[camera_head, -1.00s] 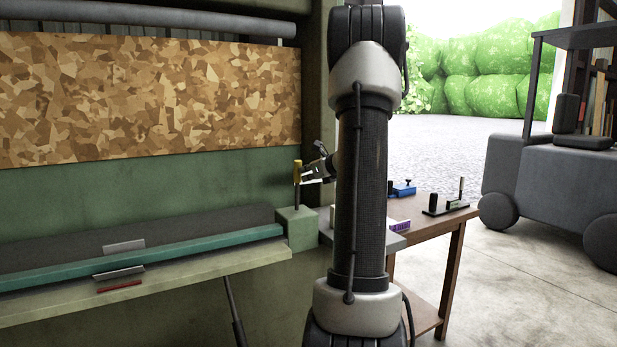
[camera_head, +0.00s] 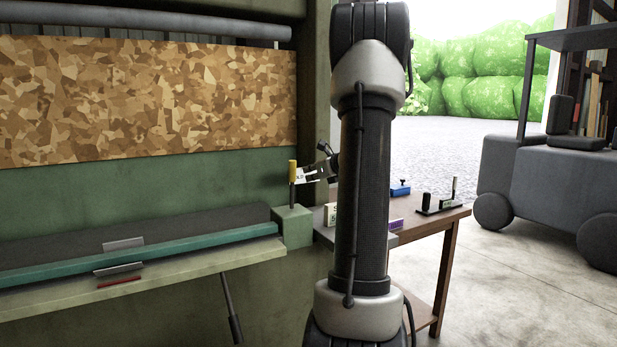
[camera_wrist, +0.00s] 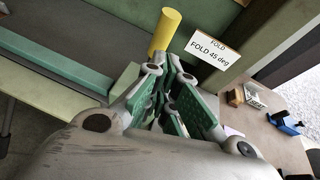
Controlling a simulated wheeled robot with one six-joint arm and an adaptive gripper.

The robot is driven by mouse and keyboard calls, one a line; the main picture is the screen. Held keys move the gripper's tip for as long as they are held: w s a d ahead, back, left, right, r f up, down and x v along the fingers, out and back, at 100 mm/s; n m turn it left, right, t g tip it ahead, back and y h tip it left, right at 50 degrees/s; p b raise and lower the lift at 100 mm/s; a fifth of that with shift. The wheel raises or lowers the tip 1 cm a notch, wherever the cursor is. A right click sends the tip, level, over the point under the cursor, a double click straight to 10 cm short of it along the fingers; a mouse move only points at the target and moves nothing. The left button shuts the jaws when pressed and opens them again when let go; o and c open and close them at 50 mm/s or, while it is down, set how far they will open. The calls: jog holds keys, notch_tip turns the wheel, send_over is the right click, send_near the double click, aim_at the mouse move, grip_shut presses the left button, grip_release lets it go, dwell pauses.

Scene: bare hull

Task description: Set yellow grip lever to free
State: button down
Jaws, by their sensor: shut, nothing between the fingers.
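The yellow grip lever (camera_head: 292,171) stands upright on a dark rod above a pale green block (camera_head: 293,228) at the right end of the bench-like machine. Its yellow cylinder (camera_wrist: 165,32) shows in the wrist view just beyond my fingertips. My gripper (camera_head: 316,172) is just right of the lever in the head view, and its fingers (camera_wrist: 172,68) are shut with nothing between them. Whether the fingertips touch the lever, I cannot tell. A white card reading "FOLD 45 deg" (camera_wrist: 212,50) is beside the lever.
A wooden table (camera_head: 440,218) to the right holds a blue item (camera_head: 400,190), a black stand (camera_head: 437,206) and small blocks. A grey vehicle (camera_head: 550,175) stands farther right. A teal bar (camera_head: 140,257) runs along the machine. My arm hides part of the table.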

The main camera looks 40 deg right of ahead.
jog(key=s+r, duration=0.5)
jog(key=s, duration=0.1)
jog(key=shift+s+a+r, duration=0.15)
jog(key=shift+s+r, duration=0.05)
jog(key=shift+r, duration=0.05)
jog(key=s+a+f+n+g+y, duration=0.2)
jog(key=s+a+f+n+g, duration=0.2)
jog(key=s+a+f+n, duration=0.5)
jog(key=s+a+n+g, duration=0.2)
jog(key=s+a+n, duration=0.4)
jog(key=a+n, duration=0.4)
jog(key=s+a+n+g, duration=0.3)
jog(key=s+a+n, duration=0.4)
jog(key=a+n, duration=0.4)
jog(key=n, duration=0.6)
jog(key=shift+s+a+r+h, duration=0.2)
jog(key=shift+s+h, duration=0.1)
jog(key=shift+h, duration=0.1)
jog(key=shift+d+g, duration=0.1)
jog(key=shift+g, duration=0.2)
